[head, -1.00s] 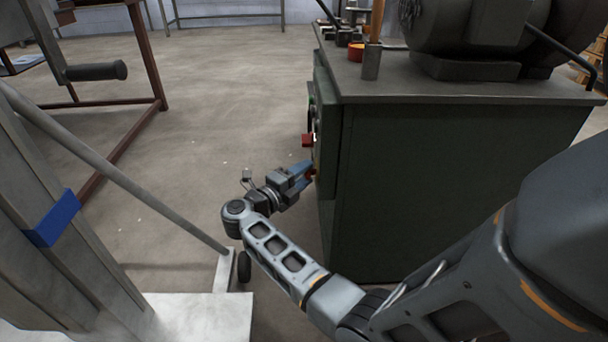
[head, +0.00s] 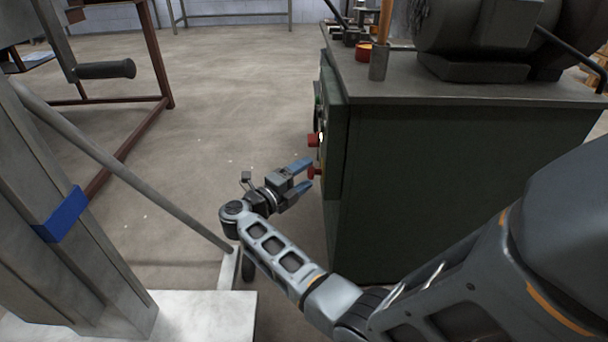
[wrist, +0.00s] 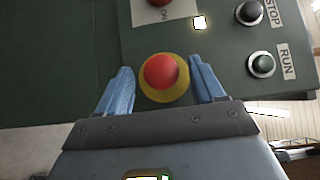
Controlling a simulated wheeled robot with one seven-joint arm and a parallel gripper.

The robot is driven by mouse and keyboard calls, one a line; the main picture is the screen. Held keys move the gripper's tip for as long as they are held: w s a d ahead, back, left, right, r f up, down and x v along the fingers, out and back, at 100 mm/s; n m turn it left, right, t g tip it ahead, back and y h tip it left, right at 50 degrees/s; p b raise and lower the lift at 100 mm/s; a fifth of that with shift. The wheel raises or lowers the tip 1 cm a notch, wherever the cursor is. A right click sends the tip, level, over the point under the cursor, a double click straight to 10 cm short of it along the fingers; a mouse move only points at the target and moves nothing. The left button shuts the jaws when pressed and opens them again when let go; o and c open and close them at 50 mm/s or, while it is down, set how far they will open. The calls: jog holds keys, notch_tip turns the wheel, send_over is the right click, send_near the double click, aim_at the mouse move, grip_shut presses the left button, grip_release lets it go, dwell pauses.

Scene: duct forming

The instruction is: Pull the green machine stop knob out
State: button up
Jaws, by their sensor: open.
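The stop knob is a red mushroom head (wrist: 162,71) on a yellow ring, on the side panel of the green machine (head: 430,180). In the wrist view one finger is left and one right of the knob, with visible gaps on both sides. Nothing is held. How far the knob stands out from the panel is hard to tell.
The panel also carries a black STOP button (wrist: 249,12), a RUN button (wrist: 262,64), a lit white lamp (wrist: 200,22) and another red control (head: 313,140). A grey frame with a diagonal bar (head: 130,170) stands left of my arm. Open floor lies beyond.

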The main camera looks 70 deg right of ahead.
jog(key=p+v, duration=0.1)
jog(key=v, duration=0.6)
jog(key=shift+a, duration=0.1)
dwell(0.4)
jog(key=s+a+r+m+t+y, duration=0.4)
jog(key=s+a+m+t+y, duration=0.25)
jog(key=s+a+m, duration=0.35)
jog(key=s+a+r+m+t+y, duration=0.45)
jog(key=s+a+m+t, duration=0.3)
jog(key=a+m, duration=0.35)
jog(key=s+a+r+m+t+y, duration=0.3)
jog(key=s+a+m+t+y, duration=0.3)
jog(key=s+a+m+t, duration=0.35)
notch_tip(320, 180, up, 25)
jog(key=w+m+g+p, duration=0.1)
jog(key=g+p, duration=0.1)
jog(key=p, duration=2.3)
jog(key=shift+a, duration=0.25)
